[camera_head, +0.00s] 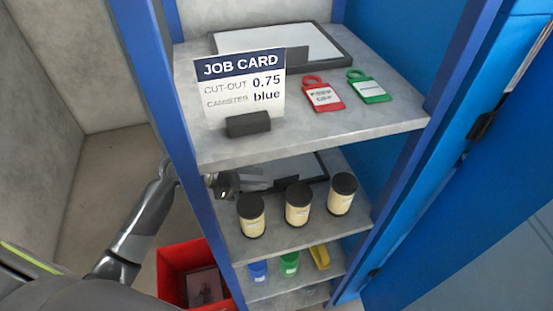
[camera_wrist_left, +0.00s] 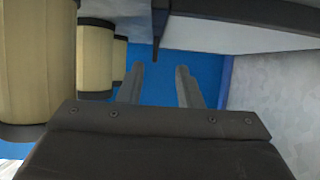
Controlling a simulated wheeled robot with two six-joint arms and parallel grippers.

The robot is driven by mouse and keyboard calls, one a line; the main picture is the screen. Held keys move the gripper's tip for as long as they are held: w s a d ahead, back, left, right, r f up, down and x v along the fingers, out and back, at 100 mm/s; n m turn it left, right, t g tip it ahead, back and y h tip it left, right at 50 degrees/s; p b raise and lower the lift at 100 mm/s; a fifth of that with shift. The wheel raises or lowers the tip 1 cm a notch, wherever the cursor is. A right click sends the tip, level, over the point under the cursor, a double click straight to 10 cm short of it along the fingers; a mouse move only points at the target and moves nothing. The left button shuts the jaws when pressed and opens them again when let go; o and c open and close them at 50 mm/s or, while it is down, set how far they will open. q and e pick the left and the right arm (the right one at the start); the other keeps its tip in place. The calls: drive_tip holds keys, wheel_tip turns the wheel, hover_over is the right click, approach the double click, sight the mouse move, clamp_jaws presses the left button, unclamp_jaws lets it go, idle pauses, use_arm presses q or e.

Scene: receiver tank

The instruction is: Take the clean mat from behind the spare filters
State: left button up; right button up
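The clean mat (camera_head: 303,167) is a pale sheet with a dark edge. It lies on the middle shelf behind three spare filters (camera_head: 298,204), cream canisters with black lids. A dark tab shows at its front edge. My left gripper (camera_head: 236,184) reaches in from the left, behind the left filter and beside the mat. In the left wrist view its two fingers (camera_wrist_left: 166,74) are apart with nothing seen between them. The filters (camera_wrist_left: 97,58) line the left of that view; a dark edge, likely the mat's (camera_wrist_left: 240,14), runs along the top. My right gripper is not in view.
The upper shelf (camera_head: 300,138) holds a job card (camera_head: 243,88), a red tag (camera_head: 322,93), a green tag (camera_head: 368,86) and a dark-framed mat (camera_head: 279,43). It overhangs the middle shelf. Blue posts (camera_head: 185,130) flank the opening. A red bin (camera_head: 179,258) stands below.

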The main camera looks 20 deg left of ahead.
sight(277, 180)
use_arm(q)
drive_tip(key=shift+w+d+f, duration=0.2)
drive_tip(key=shift+w+d, duration=0.05)
drive_tip(key=shift+d, duration=0.2)
drive_tip(key=shift+w+d+p, duration=0.2)
drive_tip(key=shift+d+p, duration=0.1)
drive_tip(key=shift+p, duration=0.15)
drive_tip(key=p+x, duration=0.1)
drive_tip(key=x, duration=0.1)
drive_tip(key=p+x, duration=0.1)
drive_tip(key=x, duration=0.1)
drive_tip(key=shift+s+d+r, duration=0.15)
drive_tip(key=shift+d+r, duration=0.05)
drive_tip(key=shift+d+f, duration=0.2)
clamp_jaws()
